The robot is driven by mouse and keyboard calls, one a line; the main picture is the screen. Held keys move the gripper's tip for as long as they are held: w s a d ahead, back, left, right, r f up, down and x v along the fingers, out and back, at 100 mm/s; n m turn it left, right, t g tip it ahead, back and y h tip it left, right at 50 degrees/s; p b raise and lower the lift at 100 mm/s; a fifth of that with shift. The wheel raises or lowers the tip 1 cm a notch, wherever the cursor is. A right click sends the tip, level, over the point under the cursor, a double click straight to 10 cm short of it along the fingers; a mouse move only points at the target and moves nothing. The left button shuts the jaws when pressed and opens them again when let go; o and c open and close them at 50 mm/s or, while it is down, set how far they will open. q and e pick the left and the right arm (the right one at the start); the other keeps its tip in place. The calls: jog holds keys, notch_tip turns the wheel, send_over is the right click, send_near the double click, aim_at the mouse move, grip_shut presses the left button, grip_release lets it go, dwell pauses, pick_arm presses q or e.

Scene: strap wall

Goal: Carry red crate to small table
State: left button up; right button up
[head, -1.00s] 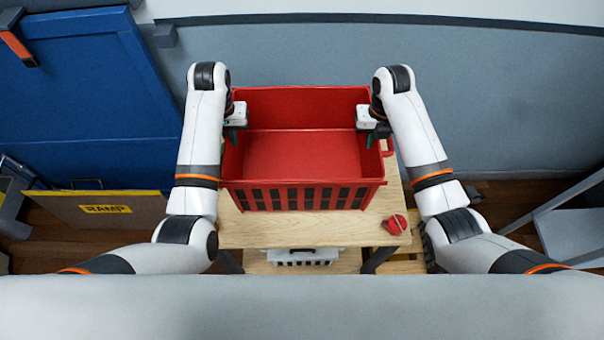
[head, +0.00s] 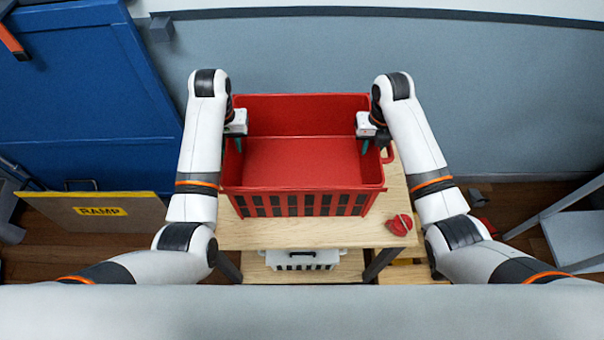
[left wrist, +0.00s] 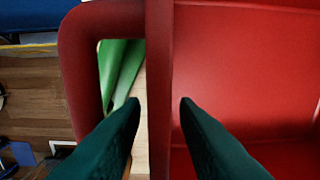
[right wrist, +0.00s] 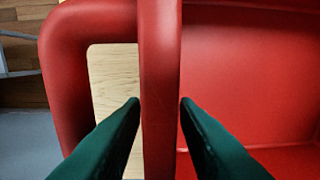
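The red crate (head: 300,160) sits upright on a light wooden table (head: 290,236) and looks empty. My left gripper (head: 236,140) is at its left side. In the left wrist view my left fingers (left wrist: 160,100) straddle the red rim bar, with a small gap on each side. My right gripper (head: 368,142) is at the right side. Each handle loop hangs outside the rim. The crate's underside is hidden.
A red knob-like object (head: 399,224) lies at the table's front right corner. A white crate (head: 303,260) is on the shelf below. A blue panel (head: 90,100) and a RAMP board (head: 100,211) stand left. A grey stand (head: 580,235) is right.

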jog(key=r, duration=1)
jog(key=shift+w+d+r, duration=0.1)
jog(key=shift+w+d, duration=0.05)
jog(key=shift+d, duration=0.05)
jog(key=shift+r, duration=0.95)
